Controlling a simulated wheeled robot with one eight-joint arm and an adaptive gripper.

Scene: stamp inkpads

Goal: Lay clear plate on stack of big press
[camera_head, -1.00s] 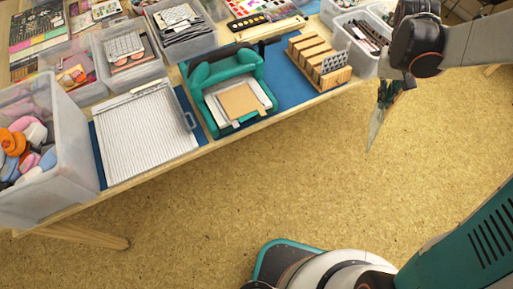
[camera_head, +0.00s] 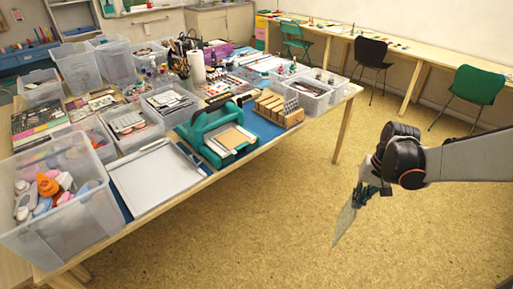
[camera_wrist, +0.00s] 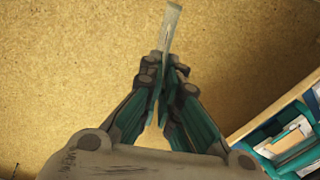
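My gripper (camera_head: 368,192) is to the right of the work table, over bare floor. It is shut on the clear plate (camera_head: 345,222), a thin see-through sheet hanging down from the fingertips. In the wrist view the plate (camera_wrist: 172,28) shows almost edge-on between the fingers. The big press (camera_head: 222,126) is teal and stands at the table's front edge, left of my gripper. Its stack lies on its bed, with a tan sheet (camera_head: 233,137) on top. The press also shows at the lower right of the wrist view (camera_wrist: 268,148).
Left of the press lies a white paper trimmer (camera_head: 155,180). Right of it stands a wooden stamp rack (camera_head: 277,108). Clear bins (camera_head: 75,215) and craft supplies crowd the table. The floor (camera_head: 270,215) in front is free. Chairs (camera_head: 371,58) stand behind.

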